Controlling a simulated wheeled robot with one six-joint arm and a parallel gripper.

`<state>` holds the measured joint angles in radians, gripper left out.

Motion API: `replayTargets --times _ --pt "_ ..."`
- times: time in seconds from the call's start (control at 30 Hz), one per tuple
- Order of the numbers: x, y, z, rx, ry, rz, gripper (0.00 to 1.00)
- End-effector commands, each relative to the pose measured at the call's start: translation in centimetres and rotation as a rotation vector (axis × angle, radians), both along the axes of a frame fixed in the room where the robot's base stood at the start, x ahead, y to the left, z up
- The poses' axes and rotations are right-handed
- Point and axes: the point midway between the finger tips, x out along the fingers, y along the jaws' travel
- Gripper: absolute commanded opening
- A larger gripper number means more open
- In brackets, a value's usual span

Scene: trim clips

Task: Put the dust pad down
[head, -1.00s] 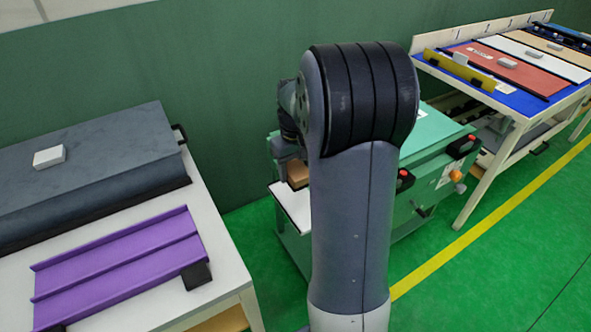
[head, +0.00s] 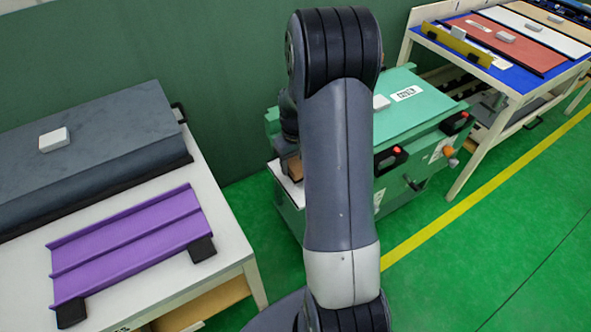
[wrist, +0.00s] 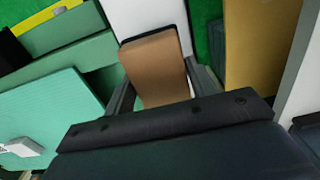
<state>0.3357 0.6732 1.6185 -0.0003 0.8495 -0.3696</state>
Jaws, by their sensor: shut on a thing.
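The dust pad, a tan-brown block (wrist: 157,68), is between the fingers of my gripper (wrist: 155,90) in the wrist view. The gripper is shut on it. A white surface (wrist: 150,14) shows just past the pad's far end. I cannot tell whether the pad touches it. In the head view a small brown part of the pad (head: 293,168) shows beside the green machine, above its white side shelf (head: 291,190). My arm hides most of the gripper there.
The green machine (head: 415,113) with red buttons stands behind my arm. A white table (head: 223,232) at left holds a purple rail panel (head: 130,245) and a grey slab with a white block (head: 54,140). A blue-topped table (head: 488,64) holding panels stands at right.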

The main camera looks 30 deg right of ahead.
Motion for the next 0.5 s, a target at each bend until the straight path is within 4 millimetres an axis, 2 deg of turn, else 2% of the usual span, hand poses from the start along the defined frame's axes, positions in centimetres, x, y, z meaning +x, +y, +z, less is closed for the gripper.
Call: replayTargets --times 0.23,0.5 --pt "-0.1 0.0 -3.2 0.001 0.003 0.0 0.36" --pt "0.0 0.0 -3.5 0.0 0.0 0.0 0.36"
